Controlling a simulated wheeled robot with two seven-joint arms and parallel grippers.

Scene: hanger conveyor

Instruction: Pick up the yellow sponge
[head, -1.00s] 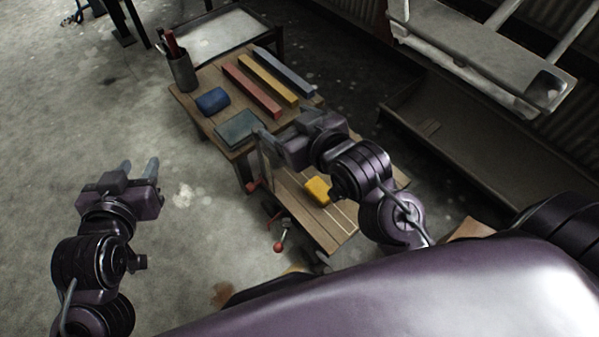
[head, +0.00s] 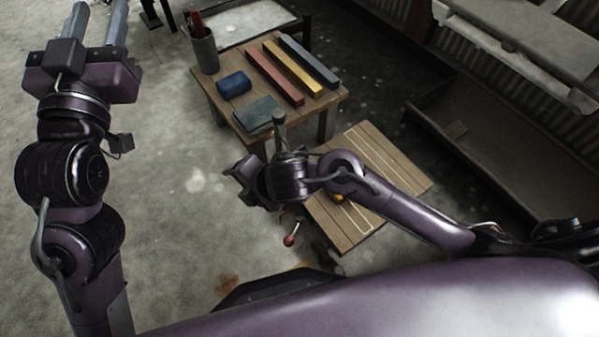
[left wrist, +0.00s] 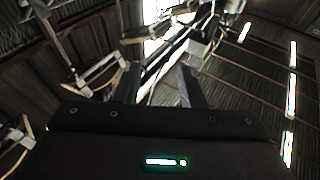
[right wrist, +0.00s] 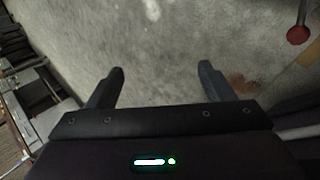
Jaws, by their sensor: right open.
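A small edge of the yellow sponge (head: 338,197) shows on the low slatted wooden board (head: 385,160), and my right arm hides the rest of it. My right gripper (right wrist: 158,78) is open and empty over bare concrete floor in the right wrist view. In the head view it is left of the sponge, its fingers hidden. My left gripper (head: 95,22) is raised at the upper left, far from the sponge. Its fingers are apart with nothing between them, as the left wrist view (left wrist: 160,88) also shows.
A red-knobbed lever (head: 289,240) stands beside the board. Floor at left is clear.

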